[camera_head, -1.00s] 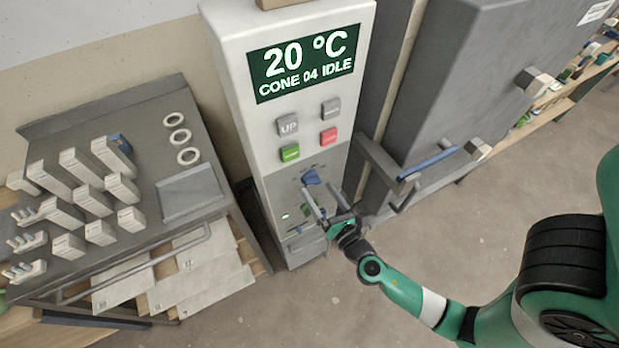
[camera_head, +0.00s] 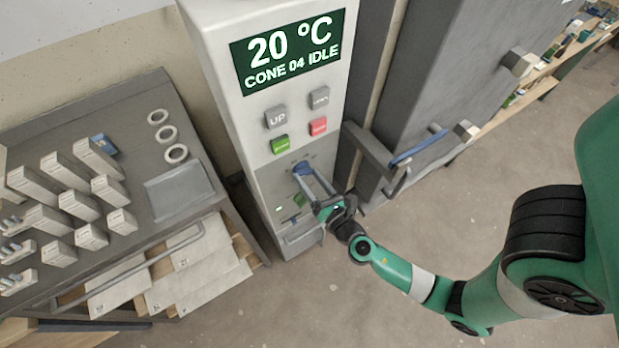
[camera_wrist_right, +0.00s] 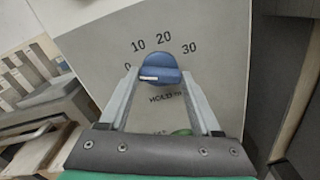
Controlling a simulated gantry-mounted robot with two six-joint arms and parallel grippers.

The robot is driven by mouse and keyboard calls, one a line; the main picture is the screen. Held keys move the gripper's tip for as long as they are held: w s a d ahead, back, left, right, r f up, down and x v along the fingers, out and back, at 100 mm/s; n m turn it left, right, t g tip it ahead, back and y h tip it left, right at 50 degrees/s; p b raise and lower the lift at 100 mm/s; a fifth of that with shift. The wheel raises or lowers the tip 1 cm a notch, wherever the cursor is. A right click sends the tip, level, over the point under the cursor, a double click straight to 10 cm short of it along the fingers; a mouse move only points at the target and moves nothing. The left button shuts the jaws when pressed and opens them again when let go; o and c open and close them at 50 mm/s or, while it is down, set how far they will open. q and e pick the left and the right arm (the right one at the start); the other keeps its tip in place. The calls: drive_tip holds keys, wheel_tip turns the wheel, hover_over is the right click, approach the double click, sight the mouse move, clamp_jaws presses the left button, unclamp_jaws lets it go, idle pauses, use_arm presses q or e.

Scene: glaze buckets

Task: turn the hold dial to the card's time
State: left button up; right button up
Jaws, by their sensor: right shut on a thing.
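The blue hold dial (camera_head: 303,168) is on the front panel of the white controller, below the buttons. In the right wrist view the dial (camera_wrist_right: 158,66) has a scale reading 0, 10, 20 and 30 around its top, with "HOLD" printed below. A white mark shows on its lower left part; its exact reading is unclear. My right gripper (camera_head: 305,174) is shut on the dial, with one finger on each side of it in the wrist view (camera_wrist_right: 160,75). I cannot make out a readable card with the time. My left gripper is not in view.
The controller display (camera_head: 292,52) reads "20 °C CONE 04 IDLE", above several buttons including a green (camera_head: 280,145) and a red (camera_head: 318,126) one. A kiln door handle (camera_head: 375,152) juts out just right of my gripper. A grey table (camera_head: 60,115) with white blocks stands left.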

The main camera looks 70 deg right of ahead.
drive_tip(key=shift+f+m+b, duration=0.1)
drive_tip(key=shift+m+b, duration=0.2)
drive_tip(key=shift+m, duration=0.1)
drive_tip(key=shift+m+b, duration=4.05)
drive_tip(key=shift+m, duration=4.35)
drive_tip(key=o, duration=1.4)
